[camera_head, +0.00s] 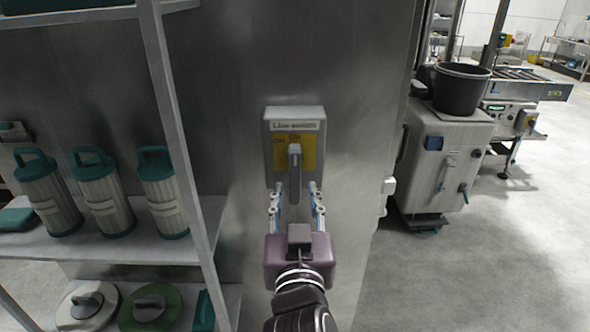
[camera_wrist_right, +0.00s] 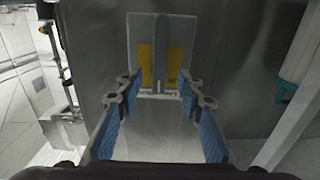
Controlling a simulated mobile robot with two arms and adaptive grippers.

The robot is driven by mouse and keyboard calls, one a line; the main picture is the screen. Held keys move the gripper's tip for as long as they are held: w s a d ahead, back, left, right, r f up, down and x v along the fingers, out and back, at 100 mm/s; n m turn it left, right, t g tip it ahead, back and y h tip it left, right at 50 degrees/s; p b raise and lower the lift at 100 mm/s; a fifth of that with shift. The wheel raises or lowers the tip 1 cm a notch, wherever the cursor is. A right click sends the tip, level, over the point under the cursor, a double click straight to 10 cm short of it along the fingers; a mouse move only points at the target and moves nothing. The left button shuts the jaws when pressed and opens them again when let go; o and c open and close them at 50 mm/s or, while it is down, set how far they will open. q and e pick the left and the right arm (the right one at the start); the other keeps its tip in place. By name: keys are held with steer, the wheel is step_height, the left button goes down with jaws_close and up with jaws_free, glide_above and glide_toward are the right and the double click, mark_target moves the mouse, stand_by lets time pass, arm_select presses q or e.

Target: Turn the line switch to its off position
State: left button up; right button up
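The line switch is a grey box (camera_head: 283,145) on the steel panel, with a "Line switch" label, a yellow plate and a grey handle (camera_head: 294,165). The handle stands about upright in the head view. In the right wrist view the box (camera_wrist_right: 138,30) is ahead, with the handle (camera_wrist_right: 160,55) between two yellow patches. My right gripper (camera_head: 297,190) is open just below and in front of the switch, its fingers spread to either side of the handle's lower end. In the right wrist view the gripper (camera_wrist_right: 160,90) shows nothing between its blue pads. My left gripper is not in view.
A shelf unit (camera_head: 165,110) with several teal-capped canisters (camera_head: 108,203) stands close on the left. A grey cabinet (camera_head: 440,165) with a black bucket (camera_head: 460,90) stands to the right. The floor (camera_head: 480,270) at lower right is clear.

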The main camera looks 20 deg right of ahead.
mark_target(295, 176)
steer(key=x, duration=0.7)
steer(key=shift+w+d+f+p, duration=0.1)
steer(key=shift+w+p, duration=0.1)
steer(key=shift+p, duration=0.2)
jaws_close()
